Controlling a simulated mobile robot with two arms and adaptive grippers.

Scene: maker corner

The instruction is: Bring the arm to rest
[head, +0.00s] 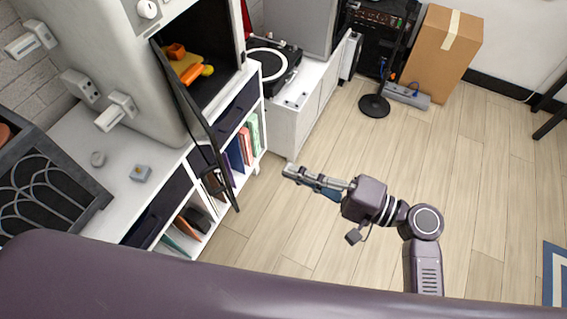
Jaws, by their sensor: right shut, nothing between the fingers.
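My right arm reaches up from the lower right over the wooden floor. My right gripper (291,171) points left, with its fingers together and nothing between them. Its tips appear in front of the floor beside the white shelf unit; how far apart they are I cannot tell. My left gripper does not show.
A grey cabinet with an open dark door (196,131) stands at the left on a white shelf unit (67,127) holding books. Orange and yellow pieces (185,65) lie inside. A turntable (272,61), a black stand (374,106) and a cardboard box (438,52) are behind.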

